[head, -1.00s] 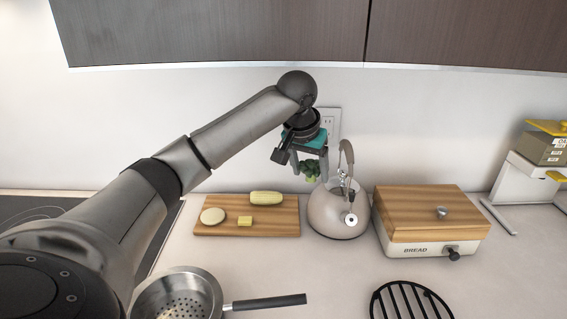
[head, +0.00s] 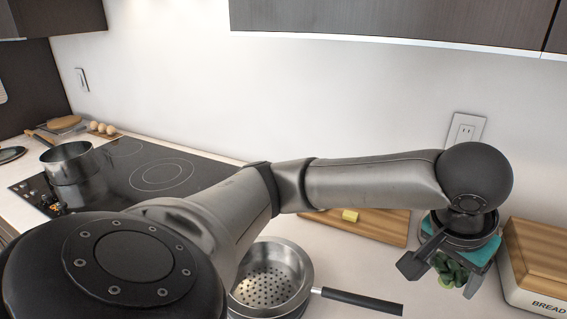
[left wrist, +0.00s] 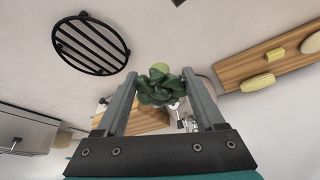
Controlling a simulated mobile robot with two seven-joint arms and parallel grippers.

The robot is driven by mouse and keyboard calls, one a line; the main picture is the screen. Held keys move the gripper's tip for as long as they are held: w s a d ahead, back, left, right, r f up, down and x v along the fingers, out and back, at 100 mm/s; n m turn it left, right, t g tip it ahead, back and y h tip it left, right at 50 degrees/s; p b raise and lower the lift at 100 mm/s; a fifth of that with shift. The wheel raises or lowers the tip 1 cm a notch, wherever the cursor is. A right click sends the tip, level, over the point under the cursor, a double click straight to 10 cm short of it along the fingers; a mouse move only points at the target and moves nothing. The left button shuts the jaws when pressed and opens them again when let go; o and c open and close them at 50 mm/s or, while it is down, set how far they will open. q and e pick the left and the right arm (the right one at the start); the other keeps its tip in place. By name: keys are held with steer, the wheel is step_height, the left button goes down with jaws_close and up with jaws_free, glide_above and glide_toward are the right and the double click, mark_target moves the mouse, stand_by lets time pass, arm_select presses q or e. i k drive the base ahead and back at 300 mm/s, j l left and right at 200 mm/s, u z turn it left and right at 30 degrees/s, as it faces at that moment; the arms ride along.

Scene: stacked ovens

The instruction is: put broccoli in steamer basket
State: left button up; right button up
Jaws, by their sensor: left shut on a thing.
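The green broccoli (left wrist: 162,88) is held between the fingers of my left gripper (left wrist: 161,88) in the left wrist view. In the head view the broccoli (head: 450,268) shows partly under my left gripper (head: 445,276), above the counter at the right. The gripper is shut on it. The steamer basket (head: 268,281), a steel pan with a perforated bottom and a black handle, stands on the counter, left of the gripper and apart from it. My arm hides part of its left side. My right gripper is not in view.
A cutting board (head: 372,226) with a yellow piece lies behind my arm. A wooden-lidded bread box (head: 540,262) stands at the right edge. A steel pot (head: 68,163) sits on the black cooktop (head: 190,172) at left. A round black rack (left wrist: 91,44) shows in the left wrist view.

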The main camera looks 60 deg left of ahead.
mark_target(266, 287)
steer(key=l+u, duration=0.1)
steer(key=u, duration=0.3)
steer(key=l+u, duration=0.15)
steer(key=u, duration=0.3)
steer(key=l+u, duration=0.1)
steer(key=u, duration=0.3)
steer(key=l+u, duration=0.1)
steer(key=u, duration=0.35)
steer(key=k+j, duration=0.05)
